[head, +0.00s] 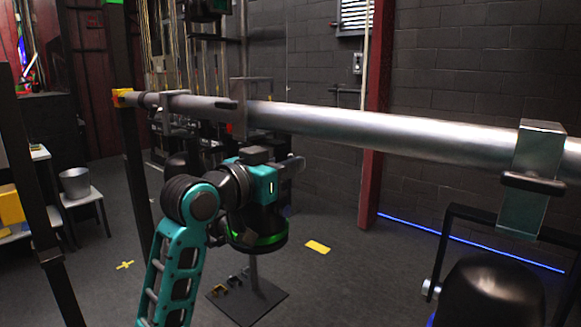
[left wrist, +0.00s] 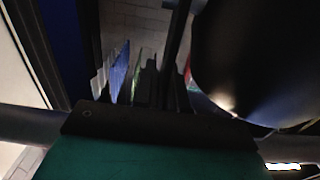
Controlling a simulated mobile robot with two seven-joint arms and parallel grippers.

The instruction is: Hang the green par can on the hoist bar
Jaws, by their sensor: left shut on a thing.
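The green par can (head: 258,236) is a black can with a green ring, hanging below the hoist bar (head: 345,124) in the head view. My left gripper (head: 292,167) is at its upper part, just under the bar, and is shut on it; the fingers and grip point are mostly hidden. A grey clamp plate (head: 239,98) stands at the bar above the can. I cannot tell whether it belongs to this can or rests on the bar. In the left wrist view a dark rounded body (left wrist: 245,60) fills the upper right. My right gripper is not in view.
A black lamp (head: 488,292) hangs from a metal clamp (head: 533,165) at the right. Another clamp (head: 178,108) sits on the bar at the left. A stand base (head: 246,302) is on the floor below. The bar is bare between the middle plate and right clamp.

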